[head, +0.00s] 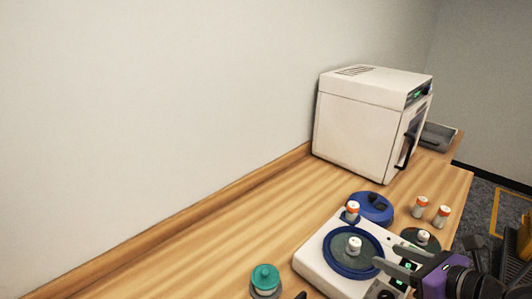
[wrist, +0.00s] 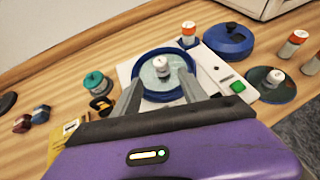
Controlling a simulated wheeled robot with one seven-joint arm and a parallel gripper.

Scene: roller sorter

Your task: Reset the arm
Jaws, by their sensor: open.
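My gripper (head: 388,267), purple with grey fingers, is open and empty at the lower right of the head view. In the wrist view its two fingers (wrist: 160,98) point toward a white device (wrist: 208,72) with a round blue-rimmed platform. A small white-capped vial (head: 354,246) stands on that platform, and it also shows between and beyond the fingertips in the wrist view (wrist: 162,67). The fingers appear apart from the vial.
A blue lid (head: 372,208) and orange-capped vials (head: 420,206) stand near the device. A dark disc (wrist: 270,91) holds another white-capped vial. A teal-capped jar (head: 265,279) is at the front. A white oven-like box (head: 360,124) stands behind. The left counter (head: 200,255) is clear.

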